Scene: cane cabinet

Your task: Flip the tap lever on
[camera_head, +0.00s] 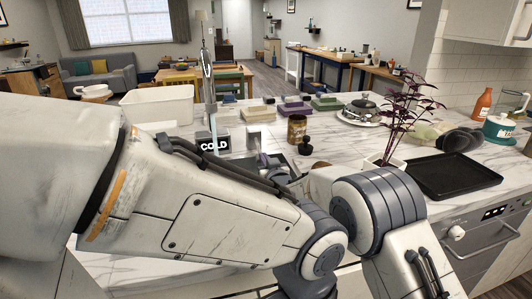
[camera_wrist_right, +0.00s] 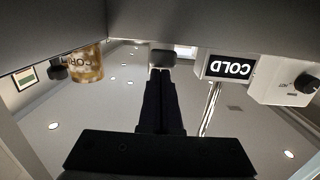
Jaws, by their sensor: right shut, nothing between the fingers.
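A tall slim silver tap (camera_head: 208,85) rises from the counter at the left of the middle in the head view. Its pole (camera_wrist_right: 210,110) also shows in the wrist view, which is upside down. A box marked COLD (camera_head: 213,142) stands at the tap's foot; its sign (camera_wrist_right: 230,68) shows in the wrist view too. I cannot make out the lever clearly. My right gripper (camera_wrist_right: 162,75) has its dark fingers together, with nothing between them. A small dark block (camera_wrist_right: 162,58) shows at their tips; contact is unclear. In the head view my arms largely hide this gripper (camera_head: 264,160).
A white box with a black knob marked HOT (camera_wrist_right: 285,85) stands beside the COLD sign. A cork-labelled jar (camera_head: 297,128), a potted purple plant (camera_head: 400,115) and a black tray (camera_head: 455,176) stand to the right. A white tub (camera_head: 157,104) stands at the left.

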